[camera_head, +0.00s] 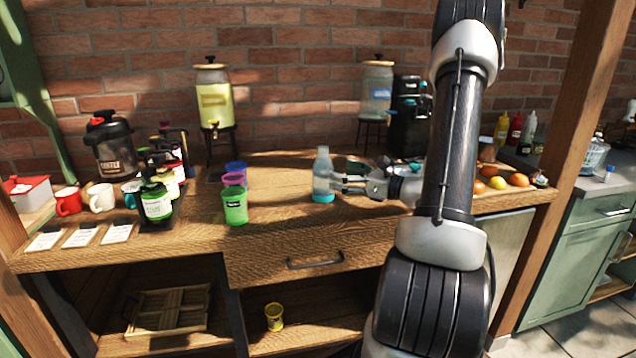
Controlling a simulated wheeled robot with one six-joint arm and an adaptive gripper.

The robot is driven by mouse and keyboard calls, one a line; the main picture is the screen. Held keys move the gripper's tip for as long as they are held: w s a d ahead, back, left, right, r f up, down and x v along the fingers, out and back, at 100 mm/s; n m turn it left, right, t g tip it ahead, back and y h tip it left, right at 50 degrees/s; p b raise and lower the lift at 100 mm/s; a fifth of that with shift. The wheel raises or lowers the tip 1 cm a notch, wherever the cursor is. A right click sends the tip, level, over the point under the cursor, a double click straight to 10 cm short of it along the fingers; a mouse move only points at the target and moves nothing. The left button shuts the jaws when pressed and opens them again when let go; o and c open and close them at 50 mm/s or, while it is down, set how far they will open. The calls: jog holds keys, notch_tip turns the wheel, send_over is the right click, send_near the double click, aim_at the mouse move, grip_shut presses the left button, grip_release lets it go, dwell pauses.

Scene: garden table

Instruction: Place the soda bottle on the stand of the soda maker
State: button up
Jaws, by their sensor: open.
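The soda bottle (322,172) is clear with a teal base and stands upright near the middle of the wooden table. My gripper (338,184) reaches in from the right with its fingers open at the bottle. I cannot tell whether the fingers touch it. The soda maker (407,115) appears to be the tall black machine at the back right, next to the water dispenser. My arm hides part of its right side, and its stand is hard to make out.
Fruit (497,183) lies at the right. The table (275,240) is clear in front of the bottle.

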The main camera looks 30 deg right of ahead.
aim_at(324, 169)
jog(key=x, duration=0.6)
jog(key=shift+w+a+r, duration=0.1)
jog(key=shift+w+a, duration=0.1)
jog(key=shift+a, duration=0.05)
jog(key=c, duration=1.6)
jog(key=shift+r, duration=0.1)
jog(key=shift+r, duration=4.85)
